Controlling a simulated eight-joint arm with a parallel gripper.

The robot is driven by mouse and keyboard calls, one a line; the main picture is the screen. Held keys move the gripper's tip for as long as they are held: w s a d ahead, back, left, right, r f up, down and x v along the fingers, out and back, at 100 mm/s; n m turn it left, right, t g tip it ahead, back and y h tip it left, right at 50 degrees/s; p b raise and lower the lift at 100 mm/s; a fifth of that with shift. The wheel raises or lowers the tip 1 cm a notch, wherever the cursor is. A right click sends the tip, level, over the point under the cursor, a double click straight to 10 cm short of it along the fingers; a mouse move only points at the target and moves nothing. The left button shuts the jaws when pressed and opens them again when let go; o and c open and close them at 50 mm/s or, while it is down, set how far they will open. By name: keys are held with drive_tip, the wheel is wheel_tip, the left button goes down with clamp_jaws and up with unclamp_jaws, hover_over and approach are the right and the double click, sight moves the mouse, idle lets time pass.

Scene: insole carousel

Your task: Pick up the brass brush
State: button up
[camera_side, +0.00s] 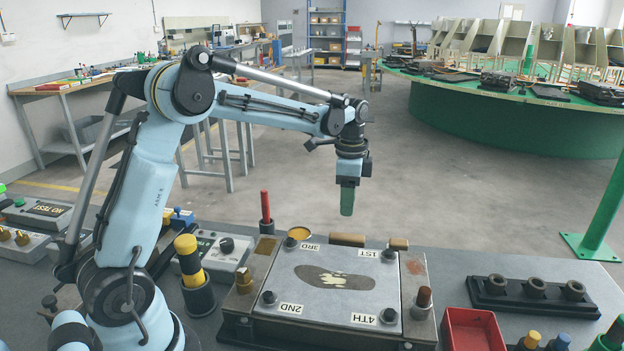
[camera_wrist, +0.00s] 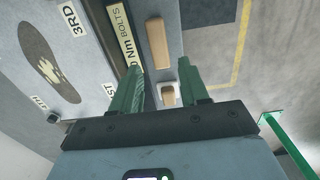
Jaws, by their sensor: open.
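Two wooden blocks lie behind the metal mould. The longer one (camera_side: 347,239) also shows in the wrist view (camera_wrist: 157,42), ahead of the fingers. The shorter one (camera_side: 398,243) also shows in the wrist view (camera_wrist: 168,95), on a pale patch and framed between the fingers. No bristles show, so I cannot tell for sure which is the brass brush. My gripper (camera_side: 347,201) hangs above the area behind the mould, clear of everything. Its green fingers are apart and empty in the wrist view (camera_wrist: 160,68).
The mould (camera_side: 335,280) with an insole print and corner knobs fills the bench front. A red tool (camera_side: 266,207) stands upright at its left. A red bin (camera_side: 472,330) and a black holder with cups (camera_side: 533,296) are at right. Air around my gripper is free.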

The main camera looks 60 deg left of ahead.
sight(347, 236)
drive_tip(key=f, duration=1)
drive_tip(key=shift+d+f, duration=0.25)
drive_tip(key=shift+c, duration=0.4)
drive_tip(key=c, duration=0.7)
drive_tip(key=shift+r, duration=0.1)
drive_tip(key=shift+r, duration=0.45)
drive_tip(key=r, duration=0.1)
drive_tip(key=d+r, duration=0.1)
drive_tip(key=r, duration=0.2)
drive_tip(key=shift+s+d, duration=0.15)
drive_tip(key=shift+s, duration=0.1)
drive_tip(key=s+d+r, duration=0.1)
drive_tip(key=d+r, duration=0.1)
drive_tip(key=d, duration=0.1)
drive_tip(key=s+d+r, duration=0.1)
drive_tip(key=d+r, duration=0.1)
drive_tip(key=d, duration=0.1)
drive_tip(key=s+d+r, duration=0.1)
drive_tip(key=d+r, duration=0.1)
drive_tip(key=d, duration=0.1)
drive_tip(key=shift+s+d, duration=0.25)
drive_tip(key=shift+d, duration=0.1)
